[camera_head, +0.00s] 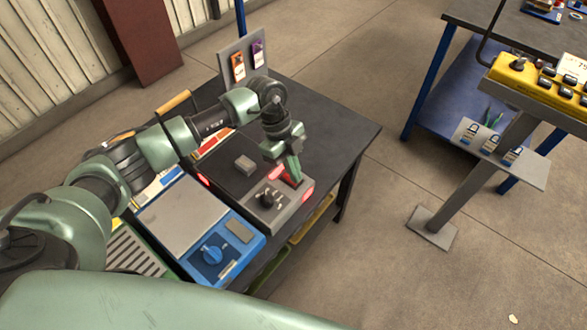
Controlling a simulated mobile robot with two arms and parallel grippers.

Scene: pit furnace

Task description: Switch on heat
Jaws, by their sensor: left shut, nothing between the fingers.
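A hot plate with a dark top and a grey front panel (259,214) sits on the dark workbench. A black knob (268,197) is on this panel. A red part (277,175), which looks like a switch, shows beside my gripper and is partly hidden. Red glowing spots show at the panel's right end (307,195) and at the device's left side (204,179). My left gripper (296,180) is shut and empty, with its fingertips down at the panel's right part. I cannot tell whether they touch it. My right gripper is not in view.
A small grey block (245,165) rests on the dark top. A blue device with a blue dial (211,253) stands nearer. A tag board (243,58) rises behind. The bench (335,130) is clear at right. A yellow control box (530,75) stands on a post farther right.

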